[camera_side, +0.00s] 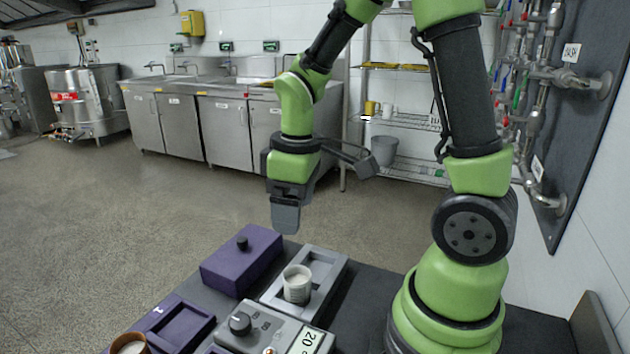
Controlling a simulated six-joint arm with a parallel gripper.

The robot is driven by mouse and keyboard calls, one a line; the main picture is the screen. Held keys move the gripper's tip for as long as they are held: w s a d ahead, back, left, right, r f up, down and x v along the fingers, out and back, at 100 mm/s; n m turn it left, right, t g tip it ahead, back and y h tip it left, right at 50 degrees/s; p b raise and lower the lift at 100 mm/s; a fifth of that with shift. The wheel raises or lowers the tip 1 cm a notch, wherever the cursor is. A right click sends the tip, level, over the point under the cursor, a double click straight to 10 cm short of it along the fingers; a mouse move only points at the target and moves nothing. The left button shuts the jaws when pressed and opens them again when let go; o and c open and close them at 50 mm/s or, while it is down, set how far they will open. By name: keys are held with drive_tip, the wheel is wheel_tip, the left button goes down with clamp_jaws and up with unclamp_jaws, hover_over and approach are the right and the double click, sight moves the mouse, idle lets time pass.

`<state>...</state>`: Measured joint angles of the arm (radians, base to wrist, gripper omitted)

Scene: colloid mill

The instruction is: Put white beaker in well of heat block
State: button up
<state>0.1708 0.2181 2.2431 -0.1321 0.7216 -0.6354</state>
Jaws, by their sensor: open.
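The white beaker (297,284) is a small upright cup, open at the top. It stands at the front left part of a light grey frame-like block (337,272) with a sunken area; I cannot tell whether it sits in a well or on a flat part. A grey unit with a black knob and a display reading 20 (270,330) is just in front of it. I cannot tell for sure which of these is the heat block. My gripper (286,222) points down, open and apart from the beaker, above and behind it. Its fingers overlap in this view.
A purple box with a black knob (240,262) is left of the beaker. A purple tray with a recess (180,326) and a brown cup with white contents (131,344) are at front left. The dark table top (360,305) is bare right of the grey block.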

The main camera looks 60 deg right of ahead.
drive_tip(key=s+a+r+m+t+y, duration=0.1)
drive_tip(key=s+a+r+m+t, duration=0.5)
drive_tip(key=s+r, duration=0.3)
wheel_tip(320, 180, up, 3)
drive_tip(key=shift+a+r+m+y, duration=0.1)
drive_tip(key=shift+a+m+y, duration=0.05)
drive_tip(key=shift+m+y, duration=0.2)
